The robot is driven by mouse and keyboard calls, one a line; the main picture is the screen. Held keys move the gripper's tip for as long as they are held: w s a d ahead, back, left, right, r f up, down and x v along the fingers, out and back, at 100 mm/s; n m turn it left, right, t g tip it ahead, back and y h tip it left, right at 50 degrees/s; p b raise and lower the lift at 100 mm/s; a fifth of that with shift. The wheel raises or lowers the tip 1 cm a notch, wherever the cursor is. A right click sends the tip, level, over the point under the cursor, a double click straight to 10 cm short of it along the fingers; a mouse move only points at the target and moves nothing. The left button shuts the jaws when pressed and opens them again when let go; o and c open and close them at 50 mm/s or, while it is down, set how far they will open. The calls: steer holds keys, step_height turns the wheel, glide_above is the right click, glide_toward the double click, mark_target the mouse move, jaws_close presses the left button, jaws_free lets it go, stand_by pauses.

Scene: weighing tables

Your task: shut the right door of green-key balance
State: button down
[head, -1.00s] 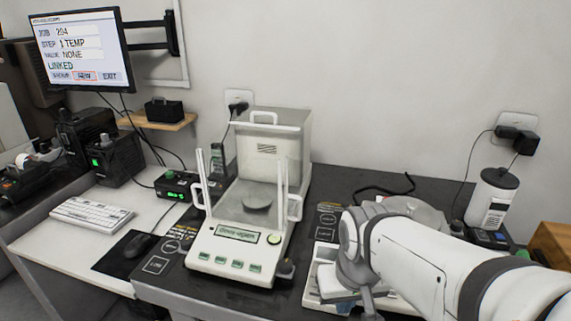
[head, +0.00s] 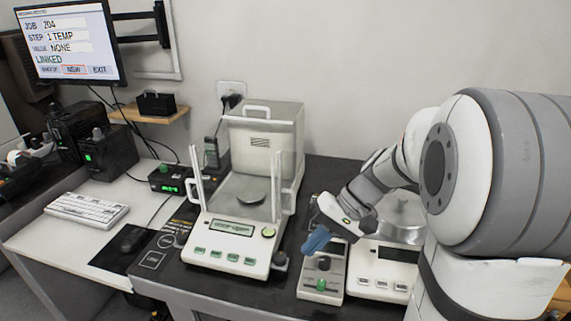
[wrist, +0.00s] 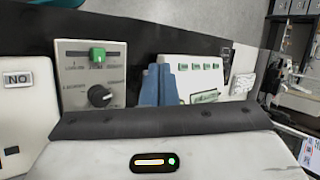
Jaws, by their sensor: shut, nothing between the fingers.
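The green-key balance (head: 228,259) stands on the dark table, with a row of green keys and a small display whose text looks like "door open". My gripper (head: 313,243) has blue fingers, shut and empty, to the right of the balance's front corner and apart from the handle. In the wrist view the fingers (wrist: 160,88) overlap the balance's keyed front (wrist: 203,72).
A control box (head: 322,284) with a dark knob and green slider lies below my gripper. A second balance (head: 381,286) with white keys stands to its right, partly behind my arm. A keyboard (head: 87,209), mouse and black power unit (head: 168,179) are at left.

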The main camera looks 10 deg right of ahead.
steer(key=w+d+r+t+y+p, duration=0.1)
steer(key=w+d+r+t+y, duration=0.15)
steer(key=w+d+y, duration=0.5)
steer(key=t, duration=0.5)
glide_toward(283, 182)
steer(key=shift+m+g+y, duration=0.25)
steer(key=shift+m+y, duration=0.05)
steer(key=shift+y, duration=0.15)
steer(key=w+a+p, duration=0.1)
steer(key=a, duration=0.1)
steer(key=w+a+f+p, duration=0.1)
steer(key=shift+w+a+p, duration=0.15)
steer(key=shift+a+p, duration=0.2)
steer(key=shift+a, duration=0.05)
steer(key=shift+s+a+f, duration=0.1)
steer(key=shift+s+a, duration=0.2)
steer(key=shift+s, duration=0.3)
steer(key=shift+s+a+f+b, duration=0.1)
steer(key=shift+s+a+b, duration=0.15)
steer(key=shift+s+b, duration=0.3)
steer(key=shift+s+a+b, duration=0.25)
steer(key=shift+s+b, duration=0.2)
steer(key=shift+s, duration=0.2)
